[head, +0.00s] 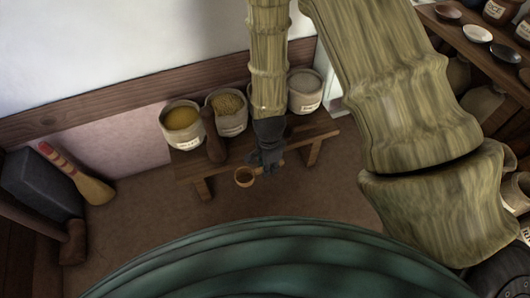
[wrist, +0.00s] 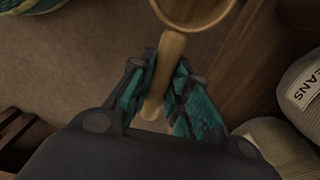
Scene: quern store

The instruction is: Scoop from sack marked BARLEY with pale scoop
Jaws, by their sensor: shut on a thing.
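My gripper (head: 265,160) is shut on the handle of a pale wooden scoop (head: 244,177). It holds the scoop in front of a low wooden bench. The wrist view shows the scoop (wrist: 168,65) with its handle between my teal finger pads (wrist: 168,98) and its bowl cut off at the top edge. Several open sacks stand on the bench: one with yellow grain (head: 182,120) at left, one with tan grain (head: 228,108) beside it, and a pale-filled one (head: 305,90) at right. My arm may hide more between them. Their labels are too small to read, so I cannot tell which says BARLEY.
A dark wooden object (head: 213,138) stands by the two left sacks. A broom (head: 78,176) leans against a grey block (head: 42,184) at left. Shelves with dishes (head: 477,33) stand at right. A sack reading "EANS" (wrist: 303,82) is right in the wrist view.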

